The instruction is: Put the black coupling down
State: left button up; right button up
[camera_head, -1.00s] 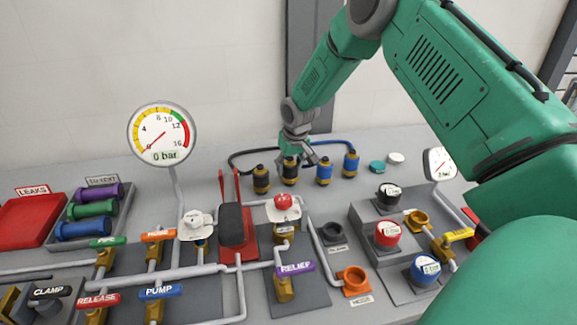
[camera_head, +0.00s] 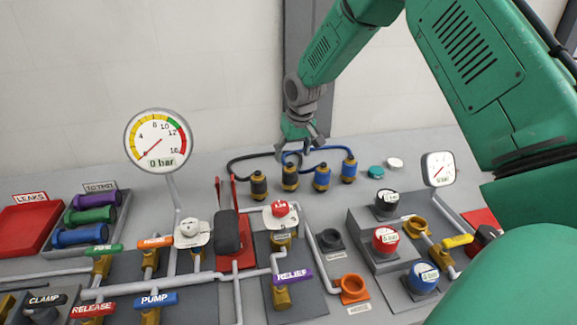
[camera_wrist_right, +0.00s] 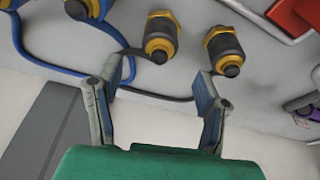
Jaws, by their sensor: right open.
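Two black couplings with brass collars stand upright on the grey bench at the back. One is the leftmost of the row (camera_head: 258,186), and the other is just right of it (camera_head: 290,178). Both also show in the right wrist view, the leftmost one (camera_wrist_right: 226,52) and its neighbour (camera_wrist_right: 160,40). My right gripper (camera_head: 299,148) is above and behind the row, near the second black coupling. In the wrist view its two fingers (camera_wrist_right: 158,75) are spread with nothing between them, apart from both couplings. My left gripper is not in view.
Two blue couplings (camera_head: 321,177) (camera_head: 349,169) stand to the right in the same row. Black and blue hoses loop behind, close under my fingers. A teal cap (camera_head: 376,172) and white cap (camera_head: 395,163) lie further right.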

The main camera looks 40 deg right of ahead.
jog(key=v, duration=0.2)
jog(key=shift+s+d+r, duration=0.1)
jog(key=shift+d+r, duration=0.05)
jog(key=shift+r, duration=0.2)
jog(key=shift+s+a+r, duration=0.15)
jog(key=shift+a+r, duration=0.25)
jog(key=shift+r, duration=0.2)
jog(key=shift+d, duration=0.2)
